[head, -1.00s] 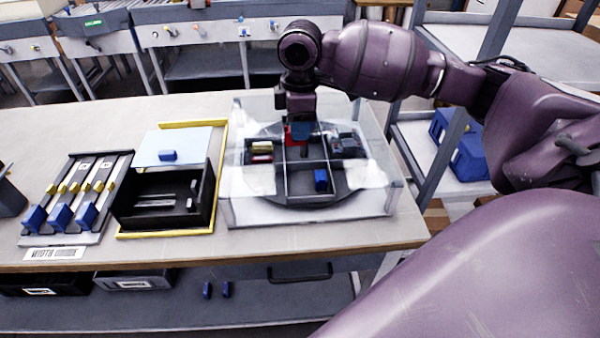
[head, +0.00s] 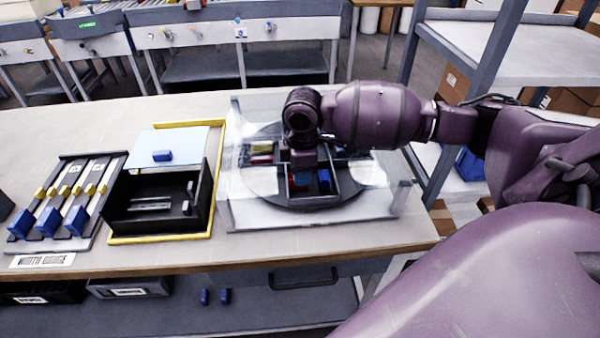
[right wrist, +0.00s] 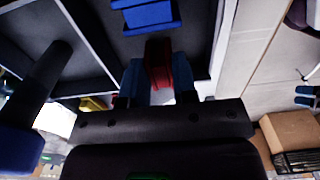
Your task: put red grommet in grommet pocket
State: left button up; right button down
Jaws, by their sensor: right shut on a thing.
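The red grommet (right wrist: 158,62) shows in the right wrist view between the blue fingertips of my right gripper (right wrist: 158,82), which is shut on it. In the head view my right gripper (head: 302,178) is over the front part of the round dark divided tray (head: 262,188), and the arm hides the grommet. A blue block (head: 324,180) lies in a compartment just right of the gripper; a blue block (right wrist: 147,14) also shows ahead of the grommet in the wrist view. I cannot tell which compartment is the grommet pocket. My left gripper is out of view.
Clear walls (head: 232,190) surround the divided tray. Red and yellow pieces (head: 262,157) lie in its back-left compartment. A black bin (head: 125,215) in a yellow frame and a rack (head: 62,240) with blue blocks stand to the left.

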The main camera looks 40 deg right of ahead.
jog(key=shift+f, duration=0.2)
jog(key=c, duration=0.9)
grip_release()
jog(key=shift+r, duration=0.1)
notch_tip(320, 180, up, 5)
jog(key=shift+r+p, duration=0.2)
jog(key=shift+p, duration=0.55)
notch_tip(320, 180, up, 7)
jog(key=p, duration=0.1)
jog(key=shift+f, duration=0.15)
jog(key=shift+s, duration=0.1)
